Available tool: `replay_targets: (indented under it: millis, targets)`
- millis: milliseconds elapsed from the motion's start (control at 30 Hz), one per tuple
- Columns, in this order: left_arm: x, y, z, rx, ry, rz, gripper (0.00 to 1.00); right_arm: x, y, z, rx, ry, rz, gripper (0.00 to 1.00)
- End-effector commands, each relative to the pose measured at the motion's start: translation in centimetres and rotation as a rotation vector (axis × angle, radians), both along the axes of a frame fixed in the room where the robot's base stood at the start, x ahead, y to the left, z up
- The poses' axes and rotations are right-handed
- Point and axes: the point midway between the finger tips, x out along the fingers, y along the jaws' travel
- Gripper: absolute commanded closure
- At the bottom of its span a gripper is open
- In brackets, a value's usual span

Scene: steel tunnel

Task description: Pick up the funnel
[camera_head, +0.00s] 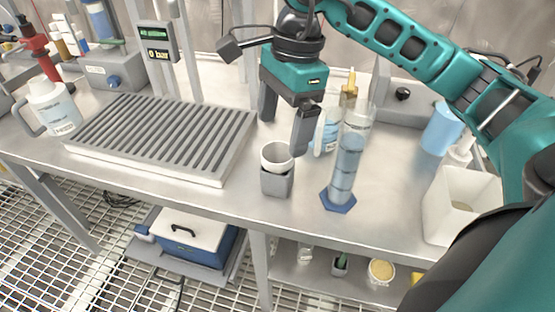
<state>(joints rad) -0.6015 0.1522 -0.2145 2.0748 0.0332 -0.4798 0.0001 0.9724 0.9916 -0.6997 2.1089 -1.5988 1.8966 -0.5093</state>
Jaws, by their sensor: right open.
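A white, round-rimmed piece (277,156), which looks like the funnel, sits upright in a small grey square holder (277,182) near the bench's front edge. Its lower part is hidden inside the holder. My right gripper (285,136) points down just above and behind the funnel's rim. Its two dark fingers are apart with nothing between them. Whether a finger touches the rim is not clear. My left gripper is not in view.
Right of the funnel stands a tall clear cylinder with a blue hexagonal foot (339,201), with bottles close behind it. A grey slatted rack (160,135) lies to the left. A white open container (458,205) stands at right. Bench between cylinder and container is clear.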

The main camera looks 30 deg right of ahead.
Motion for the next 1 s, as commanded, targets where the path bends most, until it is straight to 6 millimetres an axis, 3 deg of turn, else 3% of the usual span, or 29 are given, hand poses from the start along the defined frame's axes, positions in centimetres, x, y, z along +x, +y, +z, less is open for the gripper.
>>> replay_targets:
  millis: [300, 633, 1000]
  targets:
    - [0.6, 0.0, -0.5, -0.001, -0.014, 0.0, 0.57, 0.2, 0.4, -4.4, 0.0, 0.004, 0.002, 0.09]
    - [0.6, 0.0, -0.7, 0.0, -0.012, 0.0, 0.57, 0.2, 0.6, -5.1, 0.0, 0.001, 0.001, 0.09]
    - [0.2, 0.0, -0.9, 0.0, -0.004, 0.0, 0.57, 0.2, 0.6, -5.1, 0.0, 0.001, 0.001, 0.45]
